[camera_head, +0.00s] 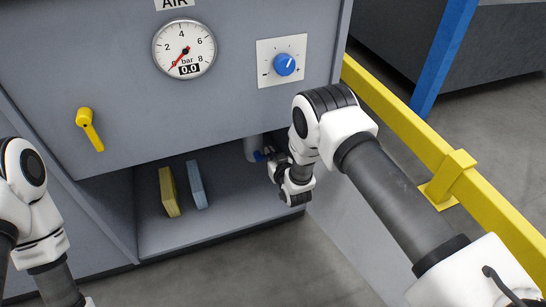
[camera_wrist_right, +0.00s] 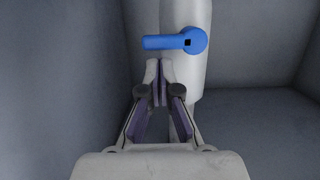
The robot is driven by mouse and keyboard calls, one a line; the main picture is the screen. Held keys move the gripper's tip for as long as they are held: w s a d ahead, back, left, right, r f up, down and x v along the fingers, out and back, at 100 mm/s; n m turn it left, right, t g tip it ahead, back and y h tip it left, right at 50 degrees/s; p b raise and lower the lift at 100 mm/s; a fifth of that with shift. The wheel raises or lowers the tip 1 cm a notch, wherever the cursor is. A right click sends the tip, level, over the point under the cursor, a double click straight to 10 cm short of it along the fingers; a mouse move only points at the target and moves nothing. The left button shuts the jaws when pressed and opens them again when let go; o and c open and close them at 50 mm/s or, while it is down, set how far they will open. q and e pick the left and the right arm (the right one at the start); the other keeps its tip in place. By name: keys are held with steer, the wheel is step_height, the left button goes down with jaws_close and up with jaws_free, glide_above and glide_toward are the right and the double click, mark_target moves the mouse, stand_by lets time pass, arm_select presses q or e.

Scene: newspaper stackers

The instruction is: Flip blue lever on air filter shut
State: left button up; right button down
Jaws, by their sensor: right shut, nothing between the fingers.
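The blue lever (camera_wrist_right: 172,41) shows in the right wrist view, with its handle lying sideways to the left of its round pivot. It sits on the pale grey cylinder of the air filter (camera_wrist_right: 198,75). In the head view the filter (camera_head: 251,148) hangs in the recess under the panel, and a bit of the blue lever (camera_head: 259,156) shows beside my right gripper (camera_head: 268,158). In the wrist view my right gripper (camera_wrist_right: 158,66) is shut and empty, its tips just below the lever's handle; I cannot tell whether they touch. My left gripper is out of view.
The grey cabinet carries a gauge (camera_head: 184,48) reading 0.0, a blue knob (camera_head: 284,65) and a yellow lever (camera_head: 89,128). A yellow pad (camera_head: 169,192) and a blue pad (camera_head: 197,184) stand in the recess. A yellow rail (camera_head: 400,120) runs along the right.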

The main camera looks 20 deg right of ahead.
steer(key=shift+d+f+m, duration=0.25)
steer(key=shift+f+m, duration=0.3)
steer(key=shift+m, duration=0.15)
stand_by(0.6)
steer(key=f+m+y+b, duration=0.1)
steer(key=f+m, duration=0.1)
steer(key=m, duration=0.2)
steer(key=f+m+t+y, duration=0.1)
steer(key=m+y, duration=0.1)
steer(key=m, duration=0.2)
steer(key=a+f+m+t+y+b, duration=0.1)
steer(key=f+m, duration=0.1)
steer(key=m, duration=0.3)
steer(key=shift+f+b, duration=0.3)
steer(key=shift+b, duration=0.05)
steer(key=shift+a, duration=0.15)
stand_by(0.6)
steer(key=v, duration=0.7)
steer(key=shift+s, duration=0.25)
